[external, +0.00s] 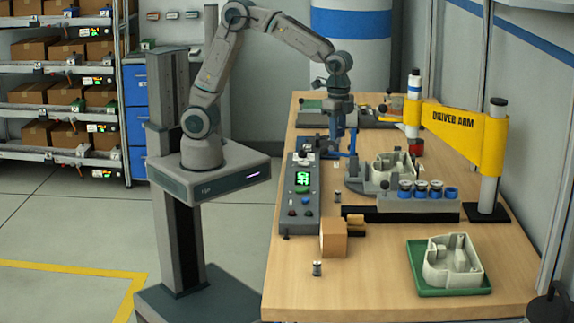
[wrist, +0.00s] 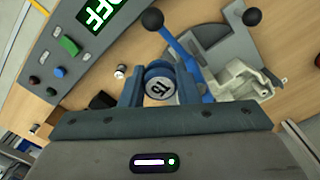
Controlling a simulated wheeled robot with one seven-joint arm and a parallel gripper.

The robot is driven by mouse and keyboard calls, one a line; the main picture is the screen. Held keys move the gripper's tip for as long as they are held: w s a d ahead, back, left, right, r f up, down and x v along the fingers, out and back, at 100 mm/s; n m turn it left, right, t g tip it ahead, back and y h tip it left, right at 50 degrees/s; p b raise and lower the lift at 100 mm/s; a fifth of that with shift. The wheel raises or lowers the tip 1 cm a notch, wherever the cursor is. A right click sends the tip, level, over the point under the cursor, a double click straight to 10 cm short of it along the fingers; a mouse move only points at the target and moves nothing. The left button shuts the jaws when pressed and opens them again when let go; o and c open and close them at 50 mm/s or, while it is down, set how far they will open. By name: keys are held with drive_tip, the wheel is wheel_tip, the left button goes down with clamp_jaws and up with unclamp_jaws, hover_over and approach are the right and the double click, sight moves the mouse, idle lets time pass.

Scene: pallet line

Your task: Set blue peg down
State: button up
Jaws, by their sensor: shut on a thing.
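My gripper (external: 336,150) is above the wooden table, beside the fixture, with its fingers pointing down. In the wrist view my gripper (wrist: 158,88) is shut on the blue peg (wrist: 158,90). The peg shows end-on as a pale round face with dark marks and a blue rim, between the two blue-grey fingers. Its lower end is hidden, and I cannot tell whether it touches anything below. In the external view the peg cannot be made out clearly at the fingers.
A grey control box (external: 301,200) with a green display stands left of the fixture (external: 385,170). A dark rack (external: 400,212) holds several blue-ringed cylinders. A yellow arm (external: 463,135) spans the right. The front table has free room.

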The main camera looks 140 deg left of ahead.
drive_tip(key=shift+m, duration=0.9)
drive_tip(key=w+d+f, duration=0.1)
drive_tip(key=d+f, duration=0.1)
drive_tip(key=d, duration=0.5)
drive_tip(key=w+d+f+p, duration=0.1)
drive_tip(key=d+f, duration=0.2)
drive_tip(key=d, duration=0.4)
drive_tip(key=w+d+f+p, duration=0.1)
drive_tip(key=d+f, duration=0.2)
drive_tip(key=d, duration=0.4)
drive_tip(key=shift+w+d+f, duration=0.2)
drive_tip(key=shift+w+f, duration=0.05)
drive_tip(key=shift+w, duration=0.05)
drive_tip(key=shift+r, duration=0.1)
